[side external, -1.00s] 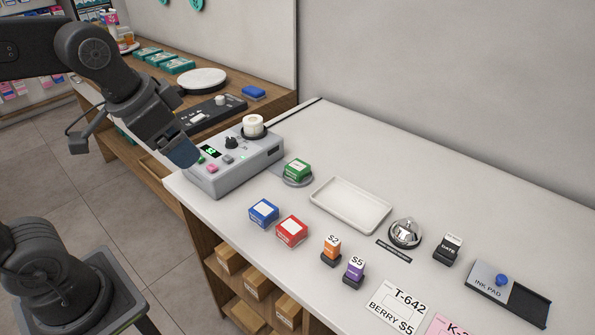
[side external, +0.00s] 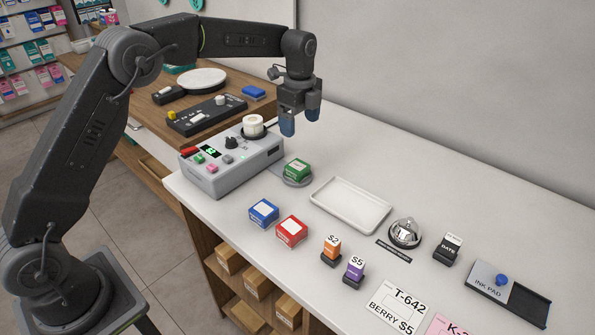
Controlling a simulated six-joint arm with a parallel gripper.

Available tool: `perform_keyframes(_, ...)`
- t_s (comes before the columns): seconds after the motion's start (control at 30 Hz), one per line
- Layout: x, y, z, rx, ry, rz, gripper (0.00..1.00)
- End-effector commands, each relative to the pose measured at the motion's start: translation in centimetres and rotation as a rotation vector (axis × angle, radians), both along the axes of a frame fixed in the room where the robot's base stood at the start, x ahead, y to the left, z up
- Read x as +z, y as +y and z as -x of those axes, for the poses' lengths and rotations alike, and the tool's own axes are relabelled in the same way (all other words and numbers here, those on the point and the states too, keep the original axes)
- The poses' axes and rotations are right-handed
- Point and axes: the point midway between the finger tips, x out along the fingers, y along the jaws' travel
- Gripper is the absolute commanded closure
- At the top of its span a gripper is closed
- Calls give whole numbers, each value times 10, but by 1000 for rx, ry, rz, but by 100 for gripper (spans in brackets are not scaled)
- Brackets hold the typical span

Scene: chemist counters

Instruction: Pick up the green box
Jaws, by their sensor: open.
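The grey device (side external: 232,160) with knobs and a white roll stands left of the green box. A white tray (side external: 350,205) lies to its right. A blue box (side external: 263,213) and a red box (side external: 291,231) stand in front.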

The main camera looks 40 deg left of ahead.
Motion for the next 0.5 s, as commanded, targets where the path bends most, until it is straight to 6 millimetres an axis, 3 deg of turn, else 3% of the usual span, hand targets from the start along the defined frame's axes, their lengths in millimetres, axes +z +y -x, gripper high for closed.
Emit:
perform_keyframes(0.17, -19, 0, -3, -24, 10, 0, 17)
perform_keyframes(0.5, -80, 0, -3, -22, 9, 0, 17)
